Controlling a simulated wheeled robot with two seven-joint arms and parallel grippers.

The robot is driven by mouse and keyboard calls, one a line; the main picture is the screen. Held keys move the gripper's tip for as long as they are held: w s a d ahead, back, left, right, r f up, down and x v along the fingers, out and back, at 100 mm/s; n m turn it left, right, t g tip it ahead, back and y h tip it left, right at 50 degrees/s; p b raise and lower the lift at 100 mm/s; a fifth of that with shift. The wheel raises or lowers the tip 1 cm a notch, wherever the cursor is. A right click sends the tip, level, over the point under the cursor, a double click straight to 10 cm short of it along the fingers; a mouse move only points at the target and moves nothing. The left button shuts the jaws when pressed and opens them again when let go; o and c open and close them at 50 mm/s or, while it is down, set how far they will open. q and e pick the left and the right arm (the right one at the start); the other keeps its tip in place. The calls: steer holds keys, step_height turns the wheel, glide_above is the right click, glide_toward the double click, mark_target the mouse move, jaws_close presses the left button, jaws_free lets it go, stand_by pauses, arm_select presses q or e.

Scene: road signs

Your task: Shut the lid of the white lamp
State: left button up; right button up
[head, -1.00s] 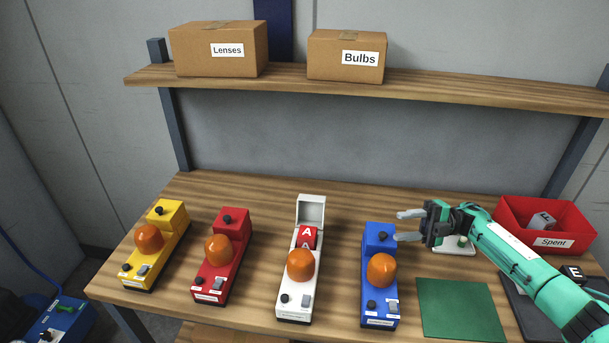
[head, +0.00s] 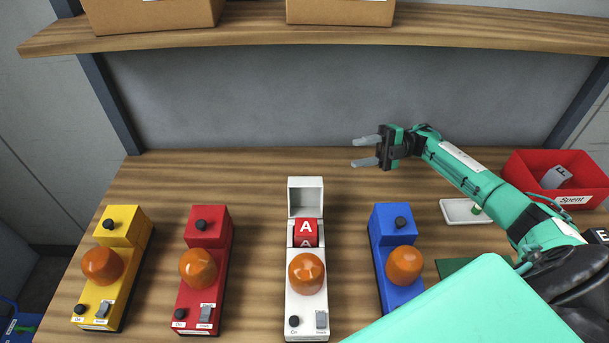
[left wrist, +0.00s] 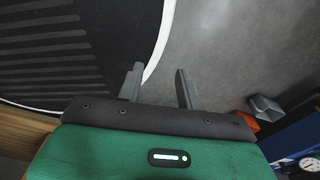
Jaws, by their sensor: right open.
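The white lamp (head: 306,280) stands on the wooden table in the middle of the head view, with an orange dome, a black knob and a switch. Its white lid (head: 305,192) stands open at the far end. A red battery block (head: 307,232) marked A sits in the open compartment. My right gripper (head: 366,151) is open and empty, behind and to the right of the lid, apart from it, fingers pointing left. My left gripper (left wrist: 158,88) shows only in the left wrist view, its fingers apart with nothing between them.
A blue lamp (head: 393,285) stands right of the white one; red (head: 205,280) and yellow (head: 108,285) lamps stand left, all with shut lids. A red bin (head: 545,190) and white tray (head: 462,212) are at the right. A shelf (head: 330,28) with boxes overhangs the back.

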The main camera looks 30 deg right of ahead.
steer(key=f+b, duration=0.4)
steer(key=f, duration=0.1)
steer(key=shift+w+f+b, duration=0.15)
steer(key=shift+w+b, duration=0.15)
steer(key=shift+b, duration=0.05)
arm_select(q)
step_height(320, 180, down, 6)
steer(key=w+r, duration=0.1)
steer(key=w, duration=0.1)
arm_select(e)
steer(key=shift+s+f+b, duration=0.1)
steer(key=shift+f+b, duration=0.3)
steer(key=shift+b, duration=0.05)
steer(key=p, duration=0.3)
glide_toward(311, 178)
step_height(311, 178, down, 2)
steer(key=w+a, duration=0.1)
steer(key=w, duration=0.2)
arm_select(q)
steer(key=s+r+p, duration=0.2)
steer(key=r, duration=0.1)
steer(key=shift+s+r, duration=0.25)
steer(key=shift+r, duration=0.05)
arm_select(e)
steer(key=a, duration=0.7)
steer(key=shift+w+a, duration=0.1)
steer(key=shift+a, duration=0.2)
steer(key=shift+c, duration=0.2)
jaws_close()
